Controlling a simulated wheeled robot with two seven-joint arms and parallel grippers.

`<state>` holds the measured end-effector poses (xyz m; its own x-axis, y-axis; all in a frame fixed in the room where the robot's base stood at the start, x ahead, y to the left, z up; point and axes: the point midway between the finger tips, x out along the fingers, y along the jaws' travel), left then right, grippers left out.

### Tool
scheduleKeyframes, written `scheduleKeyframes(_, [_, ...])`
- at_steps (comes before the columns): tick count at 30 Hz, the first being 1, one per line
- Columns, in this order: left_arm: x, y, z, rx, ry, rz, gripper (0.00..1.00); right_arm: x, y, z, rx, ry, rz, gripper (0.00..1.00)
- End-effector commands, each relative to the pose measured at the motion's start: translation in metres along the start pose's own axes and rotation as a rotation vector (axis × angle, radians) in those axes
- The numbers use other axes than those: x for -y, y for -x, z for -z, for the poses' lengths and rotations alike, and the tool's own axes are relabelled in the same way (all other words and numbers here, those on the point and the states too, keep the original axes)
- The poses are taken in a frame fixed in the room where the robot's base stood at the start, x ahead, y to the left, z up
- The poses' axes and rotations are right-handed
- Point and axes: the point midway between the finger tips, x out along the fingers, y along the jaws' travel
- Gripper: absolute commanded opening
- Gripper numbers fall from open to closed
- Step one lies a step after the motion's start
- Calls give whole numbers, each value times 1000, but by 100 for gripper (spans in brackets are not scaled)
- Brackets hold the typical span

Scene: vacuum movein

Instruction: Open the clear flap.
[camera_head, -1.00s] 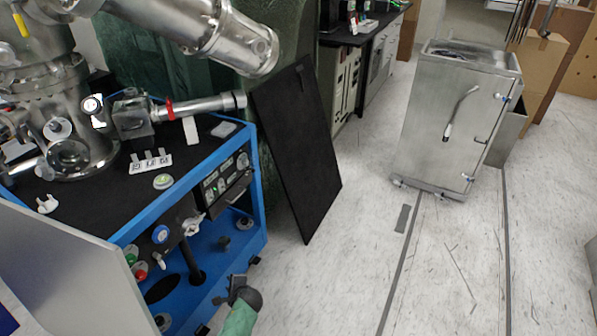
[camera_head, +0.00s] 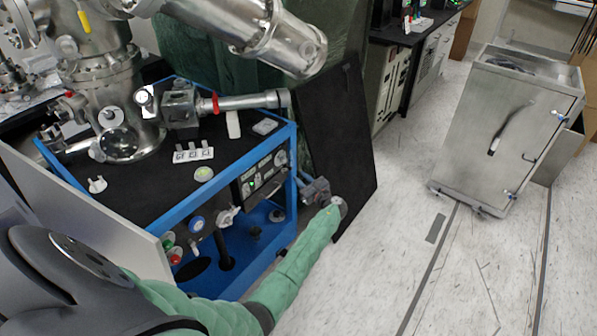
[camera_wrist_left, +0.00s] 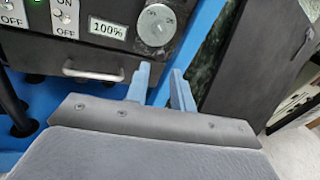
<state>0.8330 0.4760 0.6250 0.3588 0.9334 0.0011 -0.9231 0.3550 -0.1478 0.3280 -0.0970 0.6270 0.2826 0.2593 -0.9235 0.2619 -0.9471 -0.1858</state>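The clear flap is hard to make out. A dark front panel with a lit display (camera_head: 262,182) is on the blue cart, and a pale bar handle (camera_wrist_left: 93,72) runs along its lower edge in the left wrist view. My left gripper (camera_head: 302,184) is at the cart's right front corner, right of the panel. In the left wrist view its two blue-grey fingers (camera_wrist_left: 160,75) are apart with nothing between them. My right gripper is in neither view.
The blue cart frame (camera_head: 283,148) carries steel vacuum parts (camera_head: 115,110) on top. A black board (camera_head: 335,140) leans just behind my left gripper. A steel cabinet (camera_head: 505,140) stands at the right.

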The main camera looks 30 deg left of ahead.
Motion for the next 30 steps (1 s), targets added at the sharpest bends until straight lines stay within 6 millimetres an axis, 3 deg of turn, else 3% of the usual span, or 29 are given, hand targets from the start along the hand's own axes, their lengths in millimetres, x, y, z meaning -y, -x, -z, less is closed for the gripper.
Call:
scheduleKeyframes(3, [1,-19,-2,1,0,0,24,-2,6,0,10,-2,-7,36])
scheduleKeyframes(10, [1,-44,-1,0,1,1,24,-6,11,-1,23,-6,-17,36])
scheduleKeyframes(22, [0,-50,0,-1,2,1,24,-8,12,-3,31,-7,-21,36])
scheduleKeyframes(26, [0,-50,0,-1,2,1,0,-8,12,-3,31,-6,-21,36])
scheduleKeyframes(30, [0,-50,0,-2,2,1,0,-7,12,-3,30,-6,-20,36])
